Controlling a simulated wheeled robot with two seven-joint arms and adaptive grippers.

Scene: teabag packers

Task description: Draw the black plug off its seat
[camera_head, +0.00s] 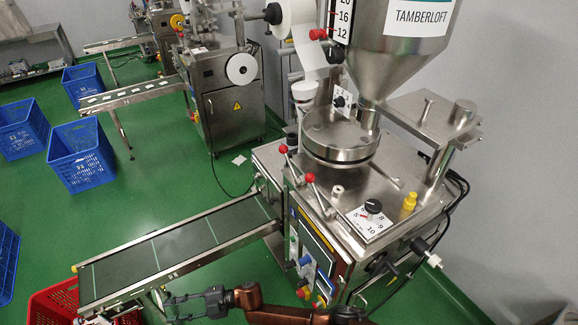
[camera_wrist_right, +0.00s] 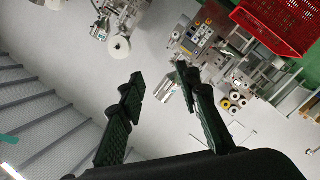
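A black plug-like connector (camera_head: 418,245) sticks out of the right side of the steel packing machine (camera_head: 270,160), beside a white-ended connector (camera_head: 433,260) and dark cables. I cannot tell for sure that it is the plug named; its seat is not clearly seen. My right gripper (camera_head: 174,304) is low at the bottom of the head view, by the near end of the conveyor and well left of the connector. In the right wrist view the gripper (camera_wrist_right: 159,78) has its fingers spread wide, with nothing between them. My left gripper is not in view.
The belt conveyor (camera_head: 180,247) runs left from the machine. A black dial (camera_head: 372,206) and a yellow fitting (camera_head: 409,202) stand on the machine top. A red crate (camera_head: 58,303) is at lower left, blue crates (camera_head: 82,155) farther back. Green floor between is mostly clear.

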